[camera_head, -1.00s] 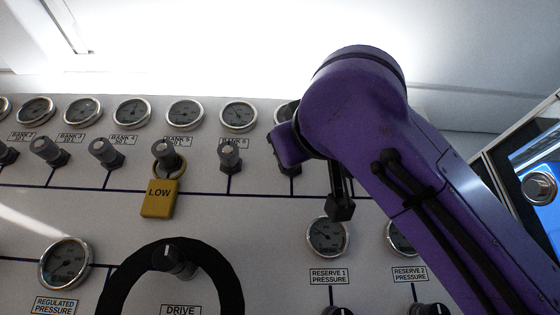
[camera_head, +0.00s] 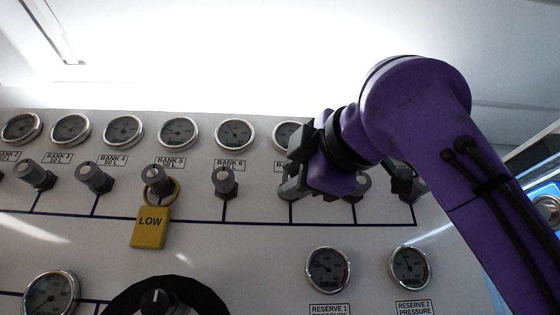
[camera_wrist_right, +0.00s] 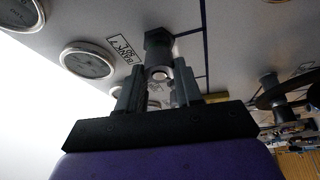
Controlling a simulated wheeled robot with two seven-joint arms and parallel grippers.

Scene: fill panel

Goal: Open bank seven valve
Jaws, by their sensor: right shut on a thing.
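The bank seven valve is a grey knob (camera_wrist_right: 158,73) on a dark stem; its label (camera_wrist_right: 121,48) reads "BANK 7" in the right wrist view. My right gripper (camera_wrist_right: 160,90) has its two grey fingers around this knob, one on each side. In the head view my right gripper (camera_head: 290,182) is at the panel under the partly hidden bank seven gauge (camera_head: 287,135). The purple wrist hides most of the valve there. My left gripper is in neither view.
The bank six valve (camera_head: 224,181) stands just left of my right gripper. The bank five valve (camera_head: 159,178) carries a yellow "LOW" padlock (camera_head: 151,228). Other valves sit right, partly behind my wrist. Reserve gauges (camera_head: 328,269) are below.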

